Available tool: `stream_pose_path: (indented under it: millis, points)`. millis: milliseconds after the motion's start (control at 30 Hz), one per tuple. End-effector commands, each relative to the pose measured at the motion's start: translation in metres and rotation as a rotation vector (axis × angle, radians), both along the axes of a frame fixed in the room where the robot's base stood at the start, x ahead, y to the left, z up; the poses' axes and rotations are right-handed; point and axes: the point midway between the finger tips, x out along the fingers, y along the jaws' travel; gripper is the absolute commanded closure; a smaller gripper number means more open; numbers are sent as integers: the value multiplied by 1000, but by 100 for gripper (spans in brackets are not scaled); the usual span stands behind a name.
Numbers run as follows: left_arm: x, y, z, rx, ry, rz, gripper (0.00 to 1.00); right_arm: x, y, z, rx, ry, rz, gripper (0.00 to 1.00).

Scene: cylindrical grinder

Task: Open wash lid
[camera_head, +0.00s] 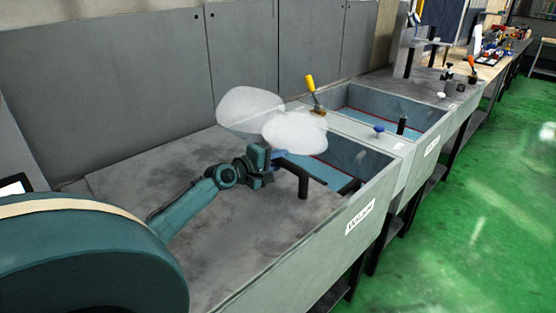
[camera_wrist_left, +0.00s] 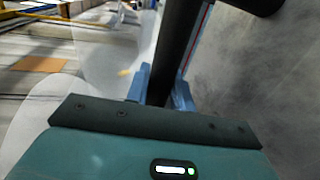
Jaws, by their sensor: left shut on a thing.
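The wash tub (camera_head: 385,186) has a label on its front, and its right part is uncovered, with blue showing inside. A flat grey surface, which looks like the lid (camera_head: 240,235), covers the part to the left. A black handle (camera_head: 303,186) with an upright post stands near the right edge of this surface. My left gripper (camera_head: 279,158) is at the upper end of the handle. In the left wrist view the blue fingers (camera_wrist_left: 160,88) are shut around the black handle bar (camera_wrist_left: 178,45). My right gripper is out of view.
Two translucent white shapes (camera_head: 295,132) hang behind my gripper and hide part of the tub. A second open tub (camera_head: 390,108) adjoins at the back right, with a yellow-handled tool (camera_head: 311,86) nearby. Tall grey panels (camera_head: 110,85) stand behind. Green floor (camera_head: 490,190) is clear at right.

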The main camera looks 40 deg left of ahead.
Motion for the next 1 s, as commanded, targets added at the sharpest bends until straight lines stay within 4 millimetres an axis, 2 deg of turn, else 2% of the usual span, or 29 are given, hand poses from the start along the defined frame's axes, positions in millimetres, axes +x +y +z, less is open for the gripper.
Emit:
stream_pose_path:
  millis: [367, 400, 633, 1000]
  points:
    - [0, 0, 0, -1, 1, -1, 100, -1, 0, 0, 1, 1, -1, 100]
    - [0, 0, 0, -1, 1, -1, 75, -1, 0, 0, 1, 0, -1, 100]
    - [0, 0, 0, -1, 0, 0, 56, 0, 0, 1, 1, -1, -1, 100]
    - [-6, 1, 0, 0, 2, 0, 56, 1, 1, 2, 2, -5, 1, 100]
